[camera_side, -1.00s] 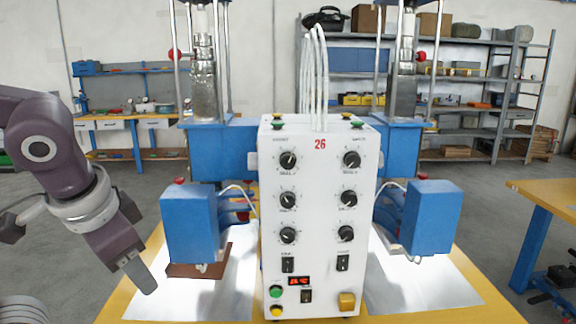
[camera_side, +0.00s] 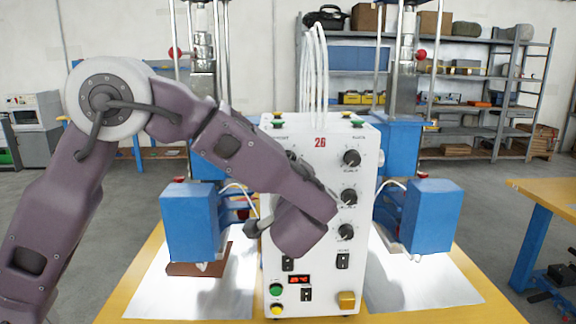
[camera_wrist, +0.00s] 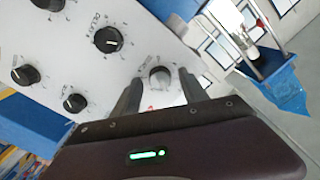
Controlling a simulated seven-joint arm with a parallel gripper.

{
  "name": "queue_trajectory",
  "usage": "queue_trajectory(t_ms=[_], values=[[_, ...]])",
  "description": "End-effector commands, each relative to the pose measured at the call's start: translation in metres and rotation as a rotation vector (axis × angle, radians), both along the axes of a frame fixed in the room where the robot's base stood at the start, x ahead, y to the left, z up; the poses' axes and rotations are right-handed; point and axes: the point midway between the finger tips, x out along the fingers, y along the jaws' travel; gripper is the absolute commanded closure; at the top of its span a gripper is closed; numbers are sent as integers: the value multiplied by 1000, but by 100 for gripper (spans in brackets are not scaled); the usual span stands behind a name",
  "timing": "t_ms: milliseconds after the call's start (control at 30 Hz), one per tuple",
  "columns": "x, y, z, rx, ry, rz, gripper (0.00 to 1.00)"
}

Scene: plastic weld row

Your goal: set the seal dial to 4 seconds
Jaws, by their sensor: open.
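The white control box (camera_side: 325,150) carries two columns of black dials. In the side view the right column shows an upper dial (camera_side: 351,158), a middle dial (camera_side: 348,197) and a lower dial (camera_side: 345,232); my arm hides most of the left column. In the wrist view my gripper (camera_wrist: 159,76) is open, with a dial (camera_wrist: 160,73) between and just beyond its fingertips; contact cannot be told. Another dial (camera_wrist: 107,40) has a white pointer and a scale. The labels are too small to tell which is the seal dial. My fingers are hidden in the side view.
Blue press blocks stand left (camera_side: 190,222) and right (camera_side: 432,217) of the box. Cables rise from the box top. More dials lie close to my gripper.

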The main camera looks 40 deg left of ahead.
Motion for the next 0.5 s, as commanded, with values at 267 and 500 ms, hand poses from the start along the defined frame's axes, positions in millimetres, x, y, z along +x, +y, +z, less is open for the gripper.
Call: queue_trajectory(t_ms=[267,500], values=[[1,1,0,0,2,0,59],[0,1,0,0,2,0,100]])
